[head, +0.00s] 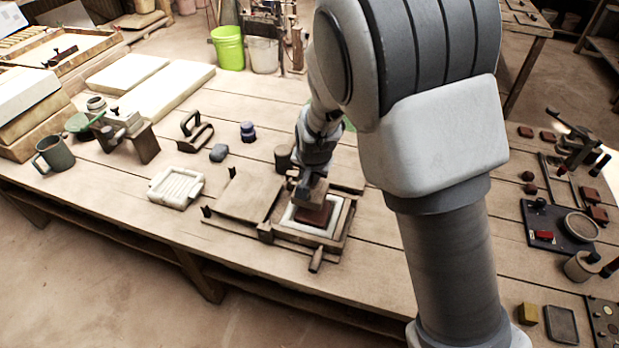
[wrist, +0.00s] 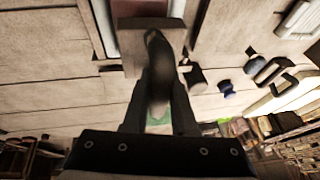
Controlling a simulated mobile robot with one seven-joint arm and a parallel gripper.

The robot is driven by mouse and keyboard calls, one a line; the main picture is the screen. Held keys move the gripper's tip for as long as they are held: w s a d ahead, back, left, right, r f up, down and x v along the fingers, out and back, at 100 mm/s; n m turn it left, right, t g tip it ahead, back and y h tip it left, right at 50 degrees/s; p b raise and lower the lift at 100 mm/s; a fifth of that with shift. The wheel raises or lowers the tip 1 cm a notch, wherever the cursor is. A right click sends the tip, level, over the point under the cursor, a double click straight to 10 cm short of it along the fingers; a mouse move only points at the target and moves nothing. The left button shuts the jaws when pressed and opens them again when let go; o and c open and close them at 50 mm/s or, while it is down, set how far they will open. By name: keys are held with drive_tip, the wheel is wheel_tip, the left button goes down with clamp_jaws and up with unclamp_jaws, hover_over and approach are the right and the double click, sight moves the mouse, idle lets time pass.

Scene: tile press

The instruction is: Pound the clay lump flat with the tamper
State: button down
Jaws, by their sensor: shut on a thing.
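My gripper (head: 304,184) is shut on the tamper (head: 318,188), a wooden block with a dark curved handle. In the wrist view the gripper (wrist: 158,100) closes around the handle, and the tamper's block (wrist: 133,38) lies beyond the fingers. The reddish-brown clay lump (head: 314,217) sits inside the white-bordered mould of the wooden press (head: 338,236), directly below the tamper. The tamper hides part of the clay. Whether the block touches the clay cannot be told. In the wrist view a brown patch of the clay (wrist: 140,8) shows past the block.
The press's wooden lid (head: 245,194) lies open to the left, and a handle (head: 316,260) sticks out in front. A white mould (head: 175,187), a dark-handled tool (head: 195,131) and a blue jar (head: 248,131) stand left. The table front is clear.

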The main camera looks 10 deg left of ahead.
sight(313, 190)
wheel_tip(313, 190, up, 2)
drive_tip(key=shift+r+p, duration=0.1)
drive_tip(key=shift+p, duration=0.2)
drive_tip(key=shift+f, duration=0.25)
drive_tip(key=shift+d+f+b, duration=0.35)
drive_tip(key=shift+f+b, duration=0.1)
drive_tip(key=shift+b, duration=0.25)
wheel_tip(313, 190, down, 6)
drive_tip(key=b, duration=0.4)
drive_tip(key=shift+s, duration=0.1)
wheel_tip(313, 190, up, 6)
drive_tip(key=p, duration=0.4)
